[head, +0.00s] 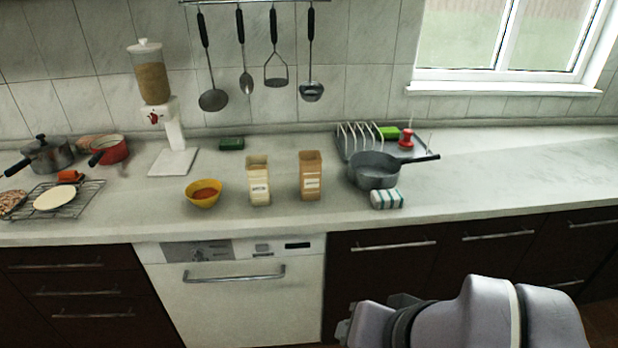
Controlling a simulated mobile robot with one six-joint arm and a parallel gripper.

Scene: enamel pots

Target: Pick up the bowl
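A yellow bowl (203,199) with reddish-brown contents stands upright on the light countertop, near its front edge and left of the middle in the head view. My gripper (345,325) shows only in part at the bottom of the view, in front of the dark cabinets and below the counter. It is to the right of the bowl and well apart from it. Its fingers are mostly hidden by my arm, so I cannot tell whether it is open or shut.
A cream carton (259,186) and a brown carton (311,180) stand right of the bowl. A wire rack (85,198) lies left, a dispenser (172,165) behind. The right counter is clear.

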